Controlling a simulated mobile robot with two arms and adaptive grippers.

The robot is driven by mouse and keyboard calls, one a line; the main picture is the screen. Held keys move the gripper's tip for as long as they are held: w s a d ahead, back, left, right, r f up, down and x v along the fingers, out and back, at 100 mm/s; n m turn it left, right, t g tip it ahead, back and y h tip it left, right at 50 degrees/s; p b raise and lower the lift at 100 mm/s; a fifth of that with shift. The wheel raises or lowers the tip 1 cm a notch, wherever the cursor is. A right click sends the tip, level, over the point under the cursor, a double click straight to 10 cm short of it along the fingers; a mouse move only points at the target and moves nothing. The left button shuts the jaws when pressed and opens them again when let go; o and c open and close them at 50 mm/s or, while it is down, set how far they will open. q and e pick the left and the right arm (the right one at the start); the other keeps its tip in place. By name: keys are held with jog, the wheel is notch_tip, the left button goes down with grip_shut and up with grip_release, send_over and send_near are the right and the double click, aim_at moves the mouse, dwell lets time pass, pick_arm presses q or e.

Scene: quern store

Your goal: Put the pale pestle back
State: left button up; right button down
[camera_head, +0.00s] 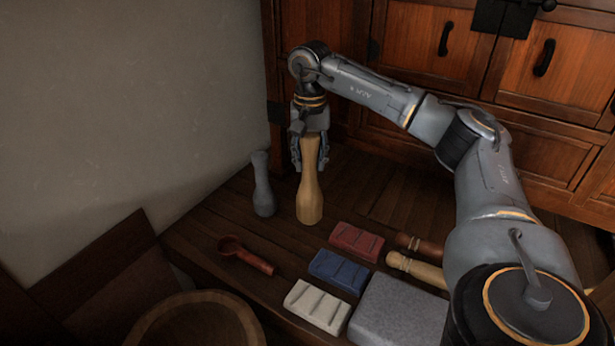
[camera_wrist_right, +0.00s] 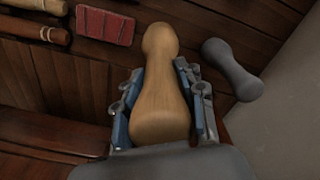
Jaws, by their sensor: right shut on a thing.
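The pale pestle (camera_head: 309,190) is a light wooden, waisted piece standing upright near the back of the dark wooden surface (camera_head: 215,228). My right gripper (camera_head: 309,160) comes down on it from above, shut on its upper part. In the right wrist view the pale pestle (camera_wrist_right: 160,90) lies between the two fingers of my right gripper (camera_wrist_right: 160,105). Its lower end is at or very near the surface; I cannot tell if it touches. A grey pestle (camera_head: 263,185) stands just left of it, apart, and also shows in the wrist view (camera_wrist_right: 232,70). My left gripper is not in view.
Red (camera_head: 357,241), blue (camera_head: 338,270) and cream (camera_head: 318,305) blocks lie in front, by a grey stone slab (camera_head: 398,315). A dark red scoop (camera_head: 246,255), a bowl (camera_head: 200,322) and two turned handles (camera_head: 415,270) lie nearby. A wooden cabinet (camera_head: 420,40) stands behind.

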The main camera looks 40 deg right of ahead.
aim_at(307, 173)
jog(key=shift+w+d+f+b, duration=0.2)
jog(key=shift+w+f, duration=0.2)
jog(key=shift+f, duration=0.15)
jog(key=shift+w+d+f+b, duration=0.15)
jog(key=shift+w+f+b, duration=0.05)
jog(key=shift+w+f, duration=0.25)
notch_tip(307, 173, down, 3)
jog(key=shift+f+b, duration=0.1)
jog(key=shift+b, duration=0.5)
jog(key=c, duration=0.8)
grip_release()
jog(key=shift+s, duration=0.1)
